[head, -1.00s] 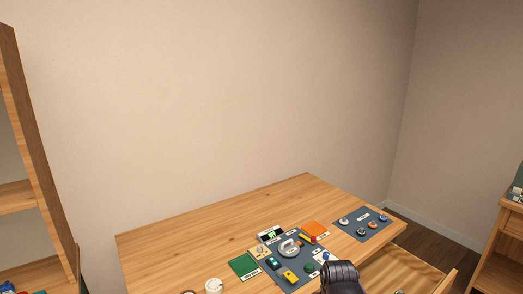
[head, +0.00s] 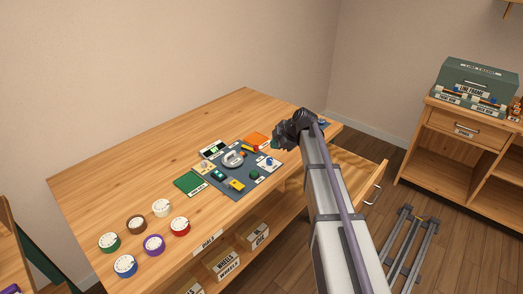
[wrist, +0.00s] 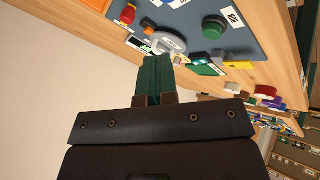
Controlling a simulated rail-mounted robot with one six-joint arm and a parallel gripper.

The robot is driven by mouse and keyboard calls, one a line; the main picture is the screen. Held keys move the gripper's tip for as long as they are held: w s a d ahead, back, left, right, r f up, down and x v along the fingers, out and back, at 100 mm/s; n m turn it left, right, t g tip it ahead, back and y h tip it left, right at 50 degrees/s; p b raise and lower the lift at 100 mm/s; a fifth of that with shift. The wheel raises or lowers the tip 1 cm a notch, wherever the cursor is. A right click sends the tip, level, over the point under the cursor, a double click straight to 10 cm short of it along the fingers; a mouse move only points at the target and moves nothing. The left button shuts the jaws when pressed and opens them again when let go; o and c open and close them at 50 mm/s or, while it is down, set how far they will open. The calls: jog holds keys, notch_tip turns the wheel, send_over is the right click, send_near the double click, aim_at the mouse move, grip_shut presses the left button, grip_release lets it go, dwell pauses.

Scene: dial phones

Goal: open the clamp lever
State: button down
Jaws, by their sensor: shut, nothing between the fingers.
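A dark grey panel (head: 207,192) lies on the table with several small controls. A red and yellow lever-like piece (head: 247,149) sits near its back right edge; a red part (wrist: 128,14) shows at the top left in the wrist view. The labels are too small to tell which control is the clamp lever. My gripper (head: 276,144) is above the panel's right side, apart from the controls. In the wrist view its green fingers (wrist: 154,70) are together and empty.
Green (head: 189,183) and orange (head: 257,139) mats flank the panel. Several coloured dials, one of them red (head: 180,226), stand at the table's front left. An open drawer (head: 355,172) juts out at right, below my arm. The table's back left is clear.

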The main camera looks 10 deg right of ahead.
jog(key=b+x, duration=0.8)
jog(key=x, duration=0.2)
jog(key=shift+s+d+f, duration=0.1)
jog(key=shift+d+f, duration=0.05)
jog(key=shift+f, duration=0.15)
jog(key=w, duration=0.4)
jog(key=shift+w+a+r, duration=0.1)
jog(key=shift+a+r, duration=0.1)
jog(key=shift+a, duration=0.15)
